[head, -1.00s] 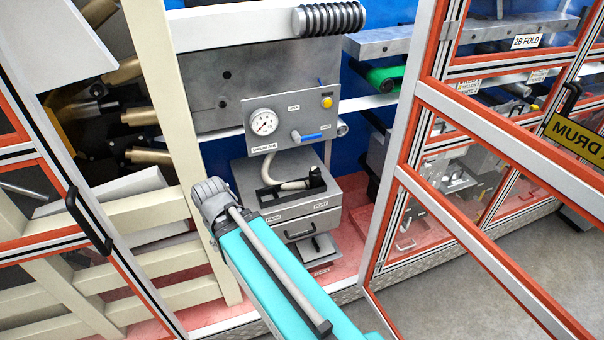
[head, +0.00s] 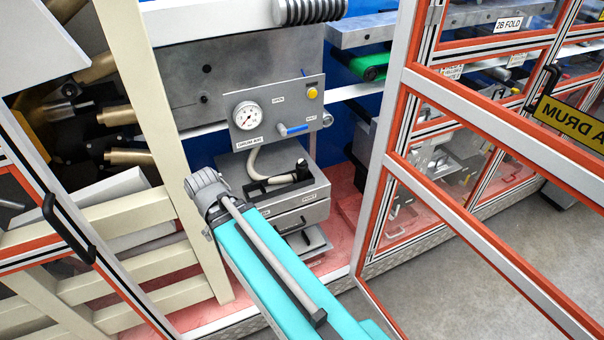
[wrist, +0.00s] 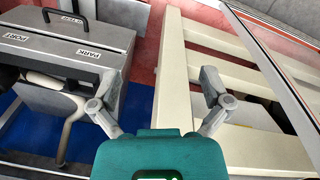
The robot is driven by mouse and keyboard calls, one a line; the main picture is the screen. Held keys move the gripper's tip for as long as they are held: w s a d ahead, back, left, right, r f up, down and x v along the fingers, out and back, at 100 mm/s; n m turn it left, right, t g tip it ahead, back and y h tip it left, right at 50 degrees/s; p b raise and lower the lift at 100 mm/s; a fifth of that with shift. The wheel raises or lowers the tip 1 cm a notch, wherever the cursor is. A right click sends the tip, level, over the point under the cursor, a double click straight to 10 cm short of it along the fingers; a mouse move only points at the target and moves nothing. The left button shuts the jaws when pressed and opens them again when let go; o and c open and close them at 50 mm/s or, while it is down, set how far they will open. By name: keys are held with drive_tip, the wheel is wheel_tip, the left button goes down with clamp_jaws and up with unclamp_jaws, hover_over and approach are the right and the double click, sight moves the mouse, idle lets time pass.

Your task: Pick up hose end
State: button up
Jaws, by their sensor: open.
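The pale hose (head: 256,160) hangs from the gauge panel and curves down to the top of the grey box (head: 300,219). Its black hose end (head: 290,178) lies on that box, which bears PARK and PORT labels. In the wrist view the box (wrist: 60,45) is at upper left, and part of the pale hose (wrist: 73,122) shows below it. The hose end is not clearly seen there. My gripper (wrist: 160,88) is open and empty, right of the box and in front of cream slats.
Above the box is the panel (head: 275,108) with a gauge, a blue-handled valve and a yellow button. A cream slatted frame (head: 130,215) stands left. An orange-edged clear door (head: 400,90) stands right. Open grey floor (head: 430,265) shows at lower right.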

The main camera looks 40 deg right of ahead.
drive_tip(key=w+d+f+n+t+h+b, duration=0.1)
drive_tip(key=w+d+f+n+h+b, duration=0.3)
drive_tip(key=d, duration=0.4)
drive_tip(key=n+t+h+b, duration=0.3)
drive_tip(key=n+h+b, duration=0.4)
drive_tip(key=n+b, duration=0.75)
approach(299, 170)
drive_tip(key=shift+s+a+n+p, duration=0.1)
drive_tip(key=shift+a+n+p, duration=0.6)
drive_tip(key=shift+n+p, duration=0.6)
drive_tip(key=b+x, duration=0.3)
drive_tip(key=x, duration=0.4)
drive_tip(key=shift+d+f, duration=0.15)
drive_tip(key=shift+d, duration=0.1)
drive_tip(key=shift+w+d+f+b, duration=0.2)
drive_tip(key=shift+d+b, duration=0.1)
drive_tip(key=shift+d, duration=0.2)
